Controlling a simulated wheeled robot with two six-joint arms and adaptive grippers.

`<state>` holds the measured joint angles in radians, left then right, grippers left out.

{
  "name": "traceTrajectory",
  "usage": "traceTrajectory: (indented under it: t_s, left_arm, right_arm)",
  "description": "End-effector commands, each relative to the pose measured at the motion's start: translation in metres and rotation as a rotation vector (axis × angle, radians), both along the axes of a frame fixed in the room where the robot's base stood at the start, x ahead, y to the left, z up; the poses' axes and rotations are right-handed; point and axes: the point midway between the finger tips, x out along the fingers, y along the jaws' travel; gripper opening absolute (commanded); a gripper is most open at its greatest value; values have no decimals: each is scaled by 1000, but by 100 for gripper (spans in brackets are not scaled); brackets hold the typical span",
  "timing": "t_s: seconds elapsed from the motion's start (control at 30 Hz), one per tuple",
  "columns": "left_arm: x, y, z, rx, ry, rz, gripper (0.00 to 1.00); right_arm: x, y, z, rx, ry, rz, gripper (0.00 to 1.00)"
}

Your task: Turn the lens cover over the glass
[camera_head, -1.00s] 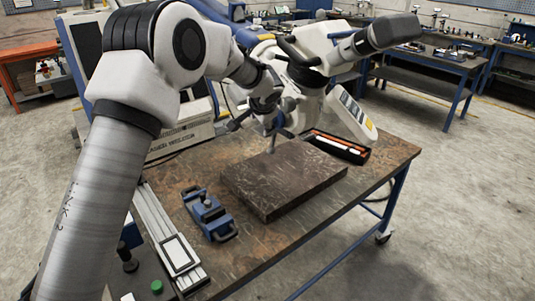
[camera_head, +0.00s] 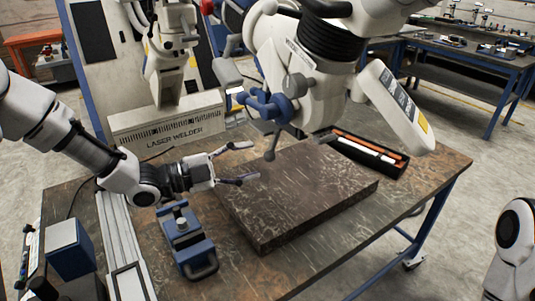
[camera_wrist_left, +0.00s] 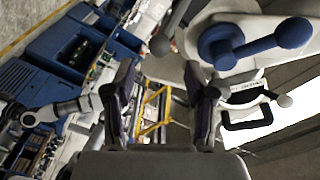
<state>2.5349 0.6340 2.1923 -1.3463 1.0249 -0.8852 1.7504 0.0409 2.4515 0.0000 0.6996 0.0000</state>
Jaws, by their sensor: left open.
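The white microscope head (camera_head: 320,55) hangs over the dark block at the back of the table. A blue pivoting part (camera_head: 265,104), which looks like the lens cover, sits at its lower left side. It also shows large at the upper right of the left wrist view (camera_wrist_left: 255,42), as a blue round hub with a short arm and knob. I cannot make out the glass. My left gripper (camera_head: 242,164) is open and empty, below and left of the blue part and apart from it. Its two fingers stand spread in the left wrist view (camera_wrist_left: 160,80). My right gripper is out of view.
A dark flat block (camera_head: 300,195) covers the middle of the table. A blue clamp-like fixture (camera_head: 185,240) stands in front of my left gripper. A tray with white and orange sticks (camera_head: 368,153) lies behind right. A laser welder (camera_head: 165,125) stands behind left.

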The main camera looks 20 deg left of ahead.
Motion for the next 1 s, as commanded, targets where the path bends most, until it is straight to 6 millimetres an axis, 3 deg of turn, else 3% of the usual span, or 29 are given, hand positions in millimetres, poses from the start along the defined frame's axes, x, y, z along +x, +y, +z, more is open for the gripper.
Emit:
traceTrajectory:
  t_s: [0.3, 0.63, 0.67, 0.8, 1.0]
  left_arm:
    - [35, -39, -1, 6, 5, -1, 55]
    - [41, -46, -1, 2, 4, 2, 55]
    - [41, -46, -1, 2, 4, 2, 51]
    - [41, -46, -2, 2, 4, 2, 2]
    - [41, -46, -2, 2, 6, 0, 0]
  right_arm:
    - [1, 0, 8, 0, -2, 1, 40]
    - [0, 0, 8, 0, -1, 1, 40]
    - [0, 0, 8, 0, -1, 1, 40]
    - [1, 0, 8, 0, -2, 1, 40]
    - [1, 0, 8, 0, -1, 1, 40]
